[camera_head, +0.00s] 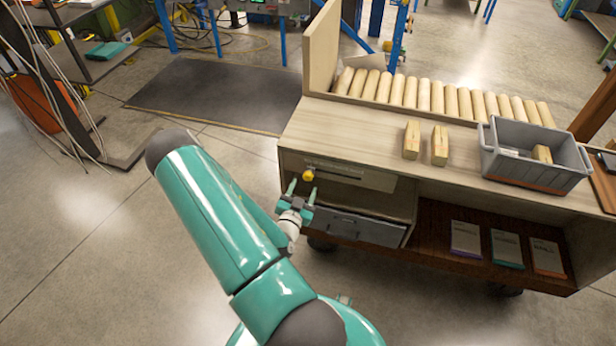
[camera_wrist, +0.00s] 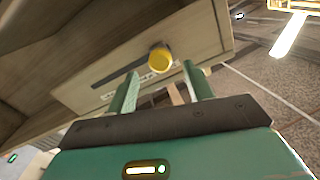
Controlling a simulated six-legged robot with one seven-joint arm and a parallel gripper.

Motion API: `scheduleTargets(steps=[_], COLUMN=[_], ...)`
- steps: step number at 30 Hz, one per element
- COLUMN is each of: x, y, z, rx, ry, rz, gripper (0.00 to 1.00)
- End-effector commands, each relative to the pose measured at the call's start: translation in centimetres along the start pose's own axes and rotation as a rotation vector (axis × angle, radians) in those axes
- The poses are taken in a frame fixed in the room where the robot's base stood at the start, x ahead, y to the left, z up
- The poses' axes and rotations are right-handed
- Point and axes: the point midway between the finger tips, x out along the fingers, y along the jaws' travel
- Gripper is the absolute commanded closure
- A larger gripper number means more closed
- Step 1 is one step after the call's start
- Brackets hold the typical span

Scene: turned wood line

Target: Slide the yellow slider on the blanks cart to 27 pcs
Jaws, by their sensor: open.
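The blanks cart (camera_head: 350,112) stands ahead with a pale wood top. On its front, below the top's edge, is a light panel (camera_head: 368,179) with a dark slot and a scale. The yellow slider (camera_head: 308,175) is a round knob near the left end of this panel. In the wrist view the knob (camera_wrist: 160,60) stands out from the panel (camera_wrist: 110,82), with the dark slot to its left. My gripper (camera_head: 302,188) is open, with its two green fingers (camera_wrist: 163,82) pointing toward the knob. The knob appears just beyond the fingertips, not gripped. The scale's numbers are too small to read.
A grey drawer (camera_head: 352,224) sits below the panel. On the cart top are two wood blocks (camera_head: 412,140) and a grey bin (camera_head: 535,160). A row of wooden rollers or dowels (camera_head: 450,100) lies behind.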

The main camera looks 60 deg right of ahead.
Motion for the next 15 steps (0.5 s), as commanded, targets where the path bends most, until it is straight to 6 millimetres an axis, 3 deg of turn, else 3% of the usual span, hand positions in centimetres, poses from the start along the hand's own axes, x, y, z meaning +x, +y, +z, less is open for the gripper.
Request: scheduleTargets(steps=[7,15], x=[4.4,6.0], y=[0.0,0.0], z=[0.0,0.0], rx=[0.001,0.0], ry=[0.002,0.0], rz=[0.0,0.0], gripper=[0.48,0.48])
